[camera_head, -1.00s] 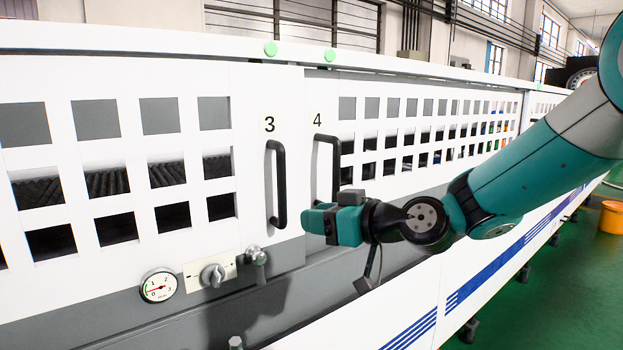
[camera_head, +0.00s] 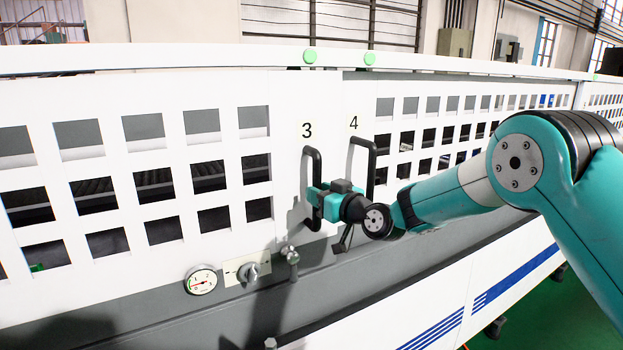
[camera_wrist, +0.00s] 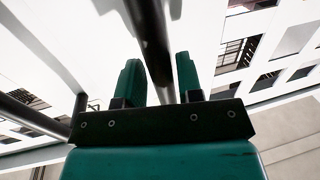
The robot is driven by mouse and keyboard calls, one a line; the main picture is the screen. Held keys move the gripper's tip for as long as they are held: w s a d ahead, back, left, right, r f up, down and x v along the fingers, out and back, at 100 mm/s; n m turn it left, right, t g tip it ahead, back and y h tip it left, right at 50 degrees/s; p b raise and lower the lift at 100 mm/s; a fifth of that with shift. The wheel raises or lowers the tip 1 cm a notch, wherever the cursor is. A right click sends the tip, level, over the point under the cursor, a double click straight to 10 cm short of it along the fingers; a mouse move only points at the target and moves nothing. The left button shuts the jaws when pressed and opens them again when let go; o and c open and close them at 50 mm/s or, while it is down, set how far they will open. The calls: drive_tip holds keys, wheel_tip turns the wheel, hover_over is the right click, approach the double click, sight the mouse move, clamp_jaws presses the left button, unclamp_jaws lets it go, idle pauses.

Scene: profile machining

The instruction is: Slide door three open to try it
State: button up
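Door three (camera_head: 225,165) is a white panel with square windows, marked "3", on the left in the head view. Its black vertical bar handle (camera_head: 308,158) is at the panel's right edge. My gripper (camera_head: 315,203) is at the lower half of this handle. In the wrist view, the handle (camera_wrist: 150,45) passes between the two teal fingers of my gripper (camera_wrist: 160,82). The fingers stand apart on either side of it, with a visible gap on at least the right. Door four's handle (camera_head: 372,165) stands just right of door three's.
A pressure gauge (camera_head: 201,280), a knob (camera_head: 248,272) and a small metal fitting (camera_head: 290,256) sit on the grey ledge below the handles. Green round lights (camera_head: 310,57) line the top rail. Green floor shows at the lower right.

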drive_tip(key=shift+p+x, duration=0.35)
drive_tip(key=shift+x, duration=1.1)
drive_tip(key=shift+s, duration=0.1)
